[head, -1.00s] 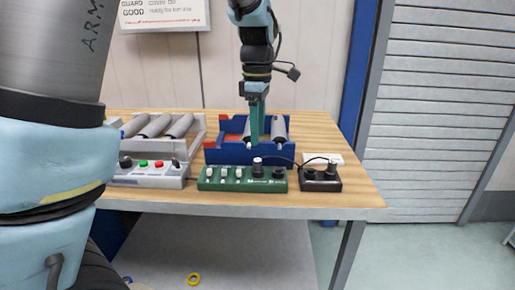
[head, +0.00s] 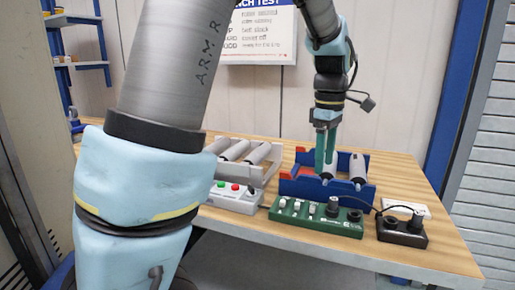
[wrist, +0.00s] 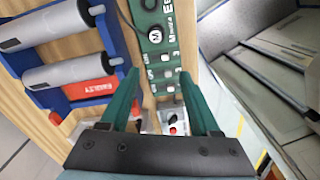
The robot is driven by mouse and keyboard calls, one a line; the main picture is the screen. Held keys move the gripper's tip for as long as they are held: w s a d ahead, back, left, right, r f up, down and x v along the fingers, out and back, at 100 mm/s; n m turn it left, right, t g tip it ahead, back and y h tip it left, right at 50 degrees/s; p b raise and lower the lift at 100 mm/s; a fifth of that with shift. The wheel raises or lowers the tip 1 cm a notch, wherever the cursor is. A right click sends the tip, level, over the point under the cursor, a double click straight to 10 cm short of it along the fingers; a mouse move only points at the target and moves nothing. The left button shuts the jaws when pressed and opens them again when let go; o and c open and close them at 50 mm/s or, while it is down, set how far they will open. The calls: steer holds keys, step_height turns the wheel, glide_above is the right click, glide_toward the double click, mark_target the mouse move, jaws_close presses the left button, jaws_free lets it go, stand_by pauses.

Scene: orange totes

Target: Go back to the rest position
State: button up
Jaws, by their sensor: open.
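The rack holds grey rollers (head: 357,166), which also show in the wrist view (wrist: 70,73). Whether a fingertip touches anything cannot be told.
On the wooden table (head: 440,235) stand the green control box (head: 315,220), a black knob box (head: 402,232) with a cable, a grey button box (head: 235,197) and a grey roller rack (head: 268,172). A blue shelf (head: 78,20) is at far left. The table's right end is bare.

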steer(key=s+a+f+m, duration=0.1)
steer(key=a+f+m, duration=0.2)
steer(key=a, duration=0.6)
steer(key=s+a+f+m+t, duration=0.1)
steer(key=a+f+m, duration=0.3)
steer(key=a, duration=0.5)
steer(key=s+a+f+m, duration=0.3)
steer(key=a+m, duration=0.1)
steer(key=a, duration=0.5)
steer(key=shift+f, duration=0.35)
